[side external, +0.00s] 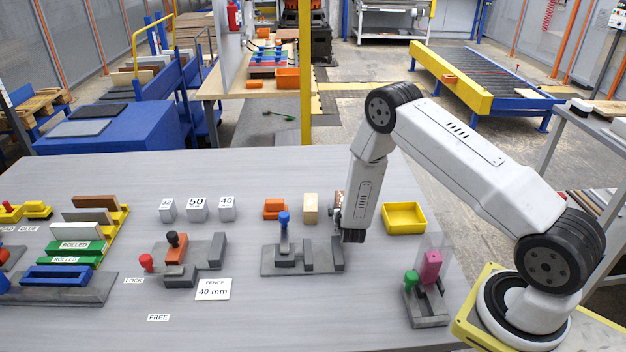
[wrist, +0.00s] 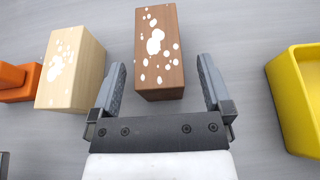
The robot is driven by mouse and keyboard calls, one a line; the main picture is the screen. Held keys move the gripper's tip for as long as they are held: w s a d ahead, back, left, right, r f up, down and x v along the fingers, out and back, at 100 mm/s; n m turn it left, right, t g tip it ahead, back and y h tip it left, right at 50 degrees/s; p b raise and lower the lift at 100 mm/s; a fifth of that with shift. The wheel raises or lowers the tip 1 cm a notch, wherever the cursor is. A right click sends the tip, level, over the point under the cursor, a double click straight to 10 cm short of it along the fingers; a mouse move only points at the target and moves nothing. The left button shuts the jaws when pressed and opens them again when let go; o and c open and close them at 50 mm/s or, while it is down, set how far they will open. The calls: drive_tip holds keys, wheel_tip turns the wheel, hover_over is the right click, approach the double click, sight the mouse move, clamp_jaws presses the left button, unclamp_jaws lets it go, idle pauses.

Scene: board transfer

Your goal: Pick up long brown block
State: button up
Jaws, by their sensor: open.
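A long brown block with white blotches on its top (wrist: 159,45) lies on the grey table in the wrist view. Its near end sits between the two fingers of my gripper (wrist: 162,70), with a gap on each side. The fingers are spread and hold nothing. In the side view my gripper (side external: 337,218) is low over the table, and the arm mostly hides the brown block there. A pale wooden block (side external: 310,208) stands just left of my gripper; it also shows with white blotches in the wrist view (wrist: 70,70).
A yellow tray (side external: 404,218) is right of my gripper, also in the wrist view (wrist: 300,95). An orange block (side external: 274,208) lies further left. A grey fixture with a blue knob (side external: 284,222) stands in front. A fixture with a pink block (side external: 431,267) is at front right.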

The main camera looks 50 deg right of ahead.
drive_tip(key=shift+c, duration=0.2)
clamp_jaws()
idle(0.3)
drive_tip(key=shift+r, duration=0.2)
drive_tip(key=shift+r, duration=0.8)
drive_tip(key=s+a+r, duration=0.4)
drive_tip(key=s+r, duration=0.7)
drive_tip(key=s, duration=0.2)
drive_tip(key=shift+s+a, duration=0.15)
drive_tip(key=shift+a, duration=0.05)
